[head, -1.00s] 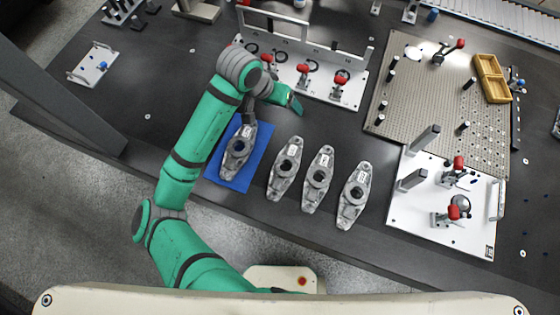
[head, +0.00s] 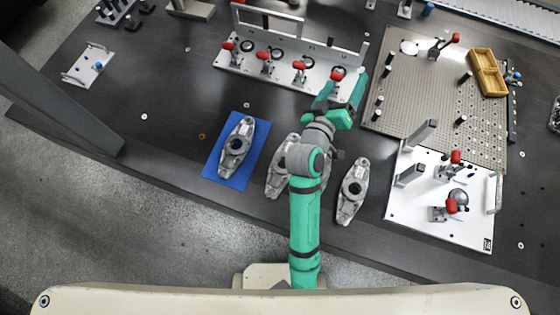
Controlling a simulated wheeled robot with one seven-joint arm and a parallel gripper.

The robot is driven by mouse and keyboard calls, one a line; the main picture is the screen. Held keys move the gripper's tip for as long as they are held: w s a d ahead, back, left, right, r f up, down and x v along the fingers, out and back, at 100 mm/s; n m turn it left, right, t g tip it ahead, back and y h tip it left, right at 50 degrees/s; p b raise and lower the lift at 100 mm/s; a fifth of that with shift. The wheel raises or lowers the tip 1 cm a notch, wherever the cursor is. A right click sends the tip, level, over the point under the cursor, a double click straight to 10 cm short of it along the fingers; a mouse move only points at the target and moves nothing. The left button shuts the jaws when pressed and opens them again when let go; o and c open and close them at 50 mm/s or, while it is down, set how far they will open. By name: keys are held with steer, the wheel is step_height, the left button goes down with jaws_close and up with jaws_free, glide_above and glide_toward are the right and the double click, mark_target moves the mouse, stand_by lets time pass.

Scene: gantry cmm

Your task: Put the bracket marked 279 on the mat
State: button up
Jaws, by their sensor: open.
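The blue mat (head: 219,170) lies left of centre on the dark table. One grey bracket (head: 236,150) lies lengthwise on it, with a small white label near its far end. Another bracket (head: 278,178) lies just right of the mat, partly covered by my arm. A further bracket (head: 351,194) lies to the right, in full view. A bracket between these two is almost wholly hidden under my arm. The label numbers are too small to read.
A white fixture plate (head: 288,80) with several red-handled clamps stands behind the brackets. A pegboard plate (head: 415,90) holding a yellow tray (head: 488,76) is at the back right. A white clamp plate (head: 420,210) lies at the right.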

steer(key=s+a+f+n+y, duration=0.1)
steer(key=s+a+f+y, duration=0.25)
steer(key=s+f, duration=0.4)
steer(key=s+a+f+n+y, duration=0.25)
steer(key=s+a+f, duration=0.2)
steer(key=s, duration=0.65)
steer(key=s+a+r+m+y, duration=0.1)
steer(key=s+a+m, duration=0.2)
steer(key=s, duration=0.5)
steer(key=s+a+r+m, duration=0.1)
steer(key=s+a+m, duration=0.2)
steer(key=s+a, duration=0.3)
steer(key=s, duration=0.3)
steer(key=shift+r+y, duration=0.35)
steer(key=shift+y, duration=0.05)
